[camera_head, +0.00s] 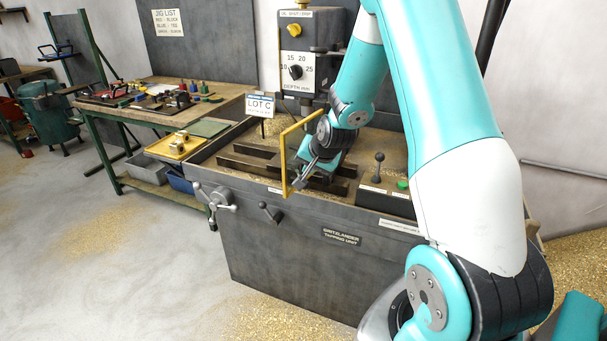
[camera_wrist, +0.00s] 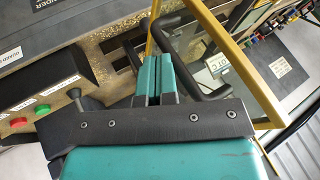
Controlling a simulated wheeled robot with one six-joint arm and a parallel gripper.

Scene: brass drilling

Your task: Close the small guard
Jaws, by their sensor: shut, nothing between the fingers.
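The small guard (camera_head: 284,165) is a clear panel in a yellow frame, standing upright on the drilling machine's bed. In the head view it runs at an angle from near the spindle out to the front edge, so it stands swung out. In the wrist view its yellow frame (camera_wrist: 237,58) crosses the upper right, with a black bar handle (camera_wrist: 209,92) on it. My gripper (camera_head: 298,184) is right beside the guard; its teal fingers (camera_wrist: 159,62) are shut and empty, next to the handle. I cannot tell whether they touch it.
The machine's control box has a black-knobbed lever (camera_head: 379,166) and a green button (camera_head: 402,184), right of my gripper. A LOT C sign (camera_head: 260,105) stands behind the guard. A workbench (camera_head: 226,93) with jigs is at the left. Brass chips lie on the bed.

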